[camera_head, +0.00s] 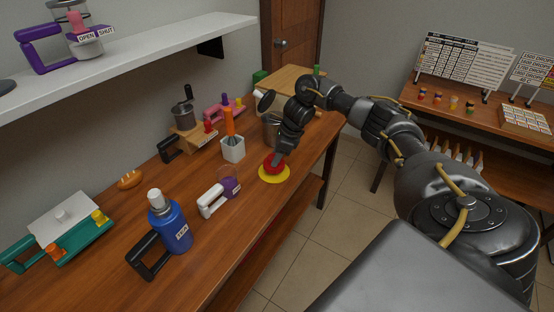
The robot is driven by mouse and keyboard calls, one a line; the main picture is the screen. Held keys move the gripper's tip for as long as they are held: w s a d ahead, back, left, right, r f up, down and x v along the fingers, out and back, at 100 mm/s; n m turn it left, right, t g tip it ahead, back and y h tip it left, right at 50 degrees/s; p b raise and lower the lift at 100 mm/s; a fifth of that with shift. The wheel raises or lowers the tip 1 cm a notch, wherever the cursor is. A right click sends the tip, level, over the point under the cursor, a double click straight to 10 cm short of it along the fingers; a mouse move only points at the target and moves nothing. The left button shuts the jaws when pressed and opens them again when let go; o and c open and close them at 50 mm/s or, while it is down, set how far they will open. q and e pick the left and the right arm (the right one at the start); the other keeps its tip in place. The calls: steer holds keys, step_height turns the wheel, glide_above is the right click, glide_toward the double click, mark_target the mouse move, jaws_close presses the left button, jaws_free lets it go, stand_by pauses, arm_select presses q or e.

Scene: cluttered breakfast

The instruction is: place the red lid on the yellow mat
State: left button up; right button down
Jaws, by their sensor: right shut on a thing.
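The red lid (270,167) is at the yellow mat (284,178), near the table's front edge. It overlaps the mat's upper left part in the camera_head view. I cannot tell whether it touches the mat or is just above it. My right gripper (277,160) points down and is shut on the red lid. Its fingers hide part of the lid. My left gripper is not in view.
A grey metal pot (271,130) stands close behind my right gripper.

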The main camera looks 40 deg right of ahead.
step_height(320, 180, down, 2)
steer(key=shift+f+p, duration=0.1)
steer(key=shift+p, duration=0.3)
steer(key=shift+f+b, duration=0.2)
steer(key=shift+b, duration=0.1)
steer(key=c, duration=0.8)
jaws_free()
